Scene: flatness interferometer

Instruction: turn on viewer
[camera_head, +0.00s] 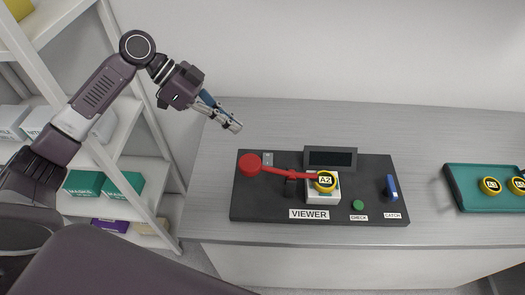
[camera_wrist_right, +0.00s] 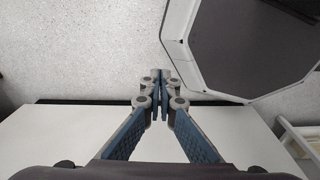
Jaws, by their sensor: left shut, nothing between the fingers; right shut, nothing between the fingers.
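The viewer is a dark panel (camera_head: 270,208) on the grey table, with a "VIEWER" label (camera_head: 309,214) at its front. A red arm with a round red knob (camera_head: 250,165) reaches across to a yellow-ringed disc marked A2 (camera_head: 325,181), which sits on a white block (camera_head: 318,199). A dark display (camera_head: 330,158) stands at the back. A green "CHECK" button (camera_head: 358,204) and a blue "CATCH" lever (camera_head: 391,187) are at the right. My left gripper (camera_head: 236,126) is shut and empty, above the table behind the panel's left end. My right gripper (camera_wrist_right: 160,76) is shut and empty in the right wrist view.
A green tray (camera_head: 460,200) with yellow discs (camera_head: 491,185) stands on the right of the table (camera_head: 430,130). White shelves (camera_head: 130,145) with boxes (camera_head: 84,183) stand at the left. The table between panel and tray is clear.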

